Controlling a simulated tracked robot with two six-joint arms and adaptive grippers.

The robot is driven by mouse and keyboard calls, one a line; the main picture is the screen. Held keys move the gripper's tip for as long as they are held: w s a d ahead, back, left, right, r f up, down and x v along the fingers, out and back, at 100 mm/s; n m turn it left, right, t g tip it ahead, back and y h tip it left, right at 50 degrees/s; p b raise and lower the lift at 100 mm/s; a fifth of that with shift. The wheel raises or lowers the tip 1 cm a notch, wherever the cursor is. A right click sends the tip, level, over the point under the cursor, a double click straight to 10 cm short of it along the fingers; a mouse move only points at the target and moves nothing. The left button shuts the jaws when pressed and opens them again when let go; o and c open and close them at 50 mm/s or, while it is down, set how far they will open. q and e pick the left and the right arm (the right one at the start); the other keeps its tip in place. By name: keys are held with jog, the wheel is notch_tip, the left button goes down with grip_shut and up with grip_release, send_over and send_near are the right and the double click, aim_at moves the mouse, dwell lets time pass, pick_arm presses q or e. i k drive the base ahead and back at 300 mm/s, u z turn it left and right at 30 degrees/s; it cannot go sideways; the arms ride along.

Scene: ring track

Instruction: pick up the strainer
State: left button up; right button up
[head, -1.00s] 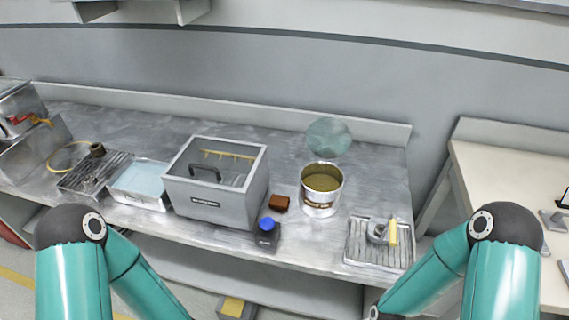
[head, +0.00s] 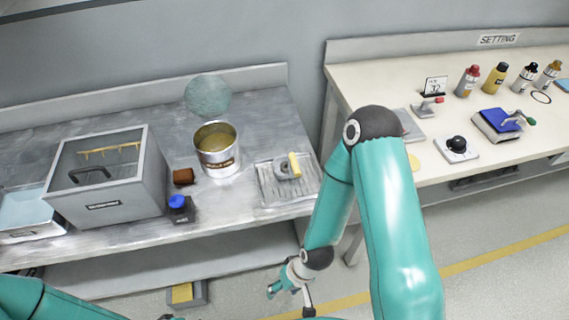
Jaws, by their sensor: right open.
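No strainer shows plainly. A small grey piece with a yellow handle (head: 293,166) lies on a ridged metal tray (head: 268,190) at the right end of the grey bench; I cannot tell if it is the strainer. A round, flat, greenish disc (head: 207,96) leans at the back of the bench, and its mesh cannot be made out. My right gripper (head: 289,298) is open and empty, low in front of the bench and below the tray.
A metal can (head: 217,160) with yellowish contents stands left of the tray. A pale table (head: 450,130) with bottles stands to the right, across a gap.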

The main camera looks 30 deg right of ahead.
aim_at(296, 172)
jog(key=z, duration=2.8)
jog(key=i, duration=0.1)
jog(key=u, duration=4)
jog(key=k, duration=1.45)
jog(key=z, duration=0.65)
jog(key=i, duration=1)
jog(key=u, duration=0.05)
